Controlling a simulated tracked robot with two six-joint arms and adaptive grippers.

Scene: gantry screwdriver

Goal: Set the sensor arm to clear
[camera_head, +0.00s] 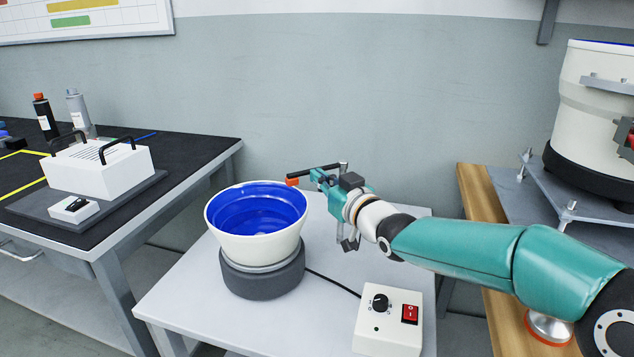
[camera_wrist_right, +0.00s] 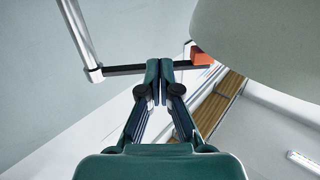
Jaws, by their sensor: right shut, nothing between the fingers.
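The sensor arm is a thin black bar (camera_head: 327,169) with an orange tip (camera_head: 292,182), joined to a metal post. The tip appears at the right rim of the blue-lined feeder bowl (camera_head: 258,222); I cannot tell how far over the rim it reaches. My right gripper (camera_head: 318,178) is at the bar, between the tip and the post. In the right wrist view the shut fingertips (camera_wrist_right: 166,70) meet or overlap the bar (camera_wrist_right: 122,70), with the post (camera_wrist_right: 80,38) left and the orange tip (camera_wrist_right: 202,55) right. Nothing shows gripped. My left gripper is out of view.
A control box (camera_head: 389,320) with a black knob and red switch stands at the table's front, cabled towards the bowl. A black-topped bench (camera_head: 200,150) with a white box is at left. A large cream drum (camera_head: 595,100) stands right. The table's front left is clear.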

